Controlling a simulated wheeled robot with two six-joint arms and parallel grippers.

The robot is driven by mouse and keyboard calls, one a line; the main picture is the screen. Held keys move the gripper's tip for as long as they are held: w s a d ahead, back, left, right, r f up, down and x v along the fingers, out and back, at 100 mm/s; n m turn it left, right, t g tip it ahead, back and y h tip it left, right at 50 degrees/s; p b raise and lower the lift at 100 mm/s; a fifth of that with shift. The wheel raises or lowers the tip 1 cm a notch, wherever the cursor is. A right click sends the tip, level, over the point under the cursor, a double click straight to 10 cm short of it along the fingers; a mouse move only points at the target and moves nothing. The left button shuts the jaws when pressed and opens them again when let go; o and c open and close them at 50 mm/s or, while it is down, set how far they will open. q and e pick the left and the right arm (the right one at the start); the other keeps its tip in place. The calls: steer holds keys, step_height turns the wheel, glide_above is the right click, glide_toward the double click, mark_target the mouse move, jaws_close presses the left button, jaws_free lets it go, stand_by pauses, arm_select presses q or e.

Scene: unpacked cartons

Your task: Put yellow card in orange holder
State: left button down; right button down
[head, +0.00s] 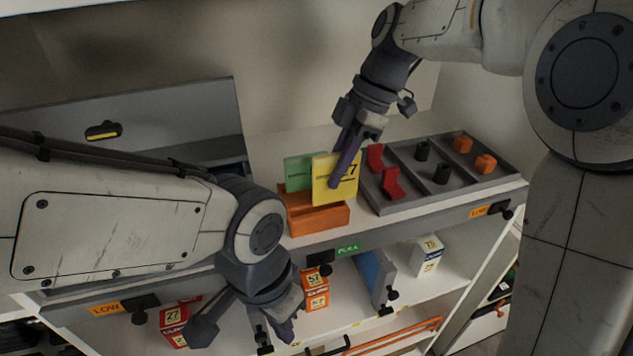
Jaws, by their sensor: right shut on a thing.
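The yellow card (322,188) is upright, with a "7" visible at its right side. My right gripper (341,172) is shut on the yellow card from above and behind its right part. The orange holder (318,217) sits on the shelf top, and the card's lower edge is at or just above it; I cannot tell whether it is seated in a slot. A green card (297,170) stands upright at the holder's back left. My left gripper (240,335) hangs low in front of the shelf, fingers apart, holding nothing visible.
A grey divided tray (408,186) right of the holder contains red, black and orange parts. A grey case (150,120) stands open at the back left. Lower shelves hold an orange box (315,290), a red box (176,325) and a white box (427,255).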

mark_target(313, 200)
steer(key=a, duration=0.1)
steer(key=s+a, duration=0.1)
steer(key=shift+a, duration=0.35)
steer(key=shift+a+f+p, duration=0.25)
steer(key=shift+p, duration=0.2)
step_height(313, 200, down, 2)
steer(key=shift+f+p, duration=0.25)
steer(key=shift+p, duration=0.1)
steer(key=shift+f, duration=0.25)
steer(key=shift+f, duration=0.2)
steer(key=c, duration=0.9)
jaws_free()
